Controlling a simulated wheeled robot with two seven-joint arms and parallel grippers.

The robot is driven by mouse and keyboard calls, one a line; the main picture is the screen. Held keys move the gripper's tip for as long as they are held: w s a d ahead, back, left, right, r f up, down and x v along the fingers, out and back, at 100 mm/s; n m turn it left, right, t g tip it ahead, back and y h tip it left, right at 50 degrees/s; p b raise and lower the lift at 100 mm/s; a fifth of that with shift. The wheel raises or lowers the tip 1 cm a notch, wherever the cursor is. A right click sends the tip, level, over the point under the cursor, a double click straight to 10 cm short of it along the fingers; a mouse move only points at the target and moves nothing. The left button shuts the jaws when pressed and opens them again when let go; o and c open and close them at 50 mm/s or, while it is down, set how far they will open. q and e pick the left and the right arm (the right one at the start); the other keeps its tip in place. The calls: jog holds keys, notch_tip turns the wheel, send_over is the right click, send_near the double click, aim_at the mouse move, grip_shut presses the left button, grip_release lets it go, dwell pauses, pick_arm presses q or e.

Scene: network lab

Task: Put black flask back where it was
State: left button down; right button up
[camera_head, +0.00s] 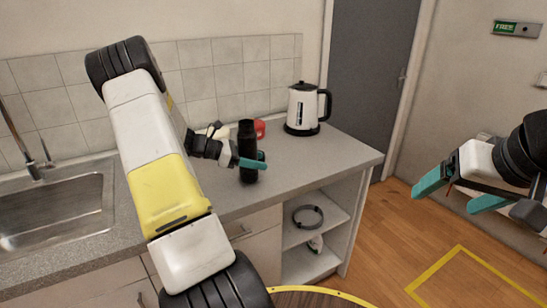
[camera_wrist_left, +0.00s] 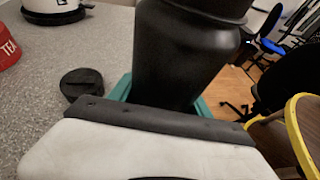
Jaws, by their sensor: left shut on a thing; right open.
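The black flask (camera_head: 247,141) is upright over the front part of the grey counter, near its edge. My left gripper (camera_head: 249,163) is shut around its lower body, with teal fingers on both sides. In the left wrist view the flask (camera_wrist_left: 185,50) fills the space between the teal fingers, and its top is cut off by the frame. I cannot tell whether its base touches the counter. A small round black cap-like piece (camera_wrist_left: 82,83) lies on the counter beside it. My right gripper (camera_head: 459,193) is open and empty at the right, over the floor.
A white and black kettle (camera_head: 303,108) stands at the back right of the counter (camera_head: 335,151). A red tea tin (camera_head: 259,128) is behind the flask. The sink (camera_head: 55,215) is at the left. Open shelves (camera_head: 300,233) are below the counter's right end.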

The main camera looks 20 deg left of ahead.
pick_arm(q)
jog(key=shift+f, duration=0.4)
jog(key=shift+f, duration=0.15)
jog(key=shift+c, duration=2.4)
grip_release()
jog(key=shift+r, duration=0.2)
jog(key=v, duration=1.2)
jog(key=shift+s+f, duration=0.1)
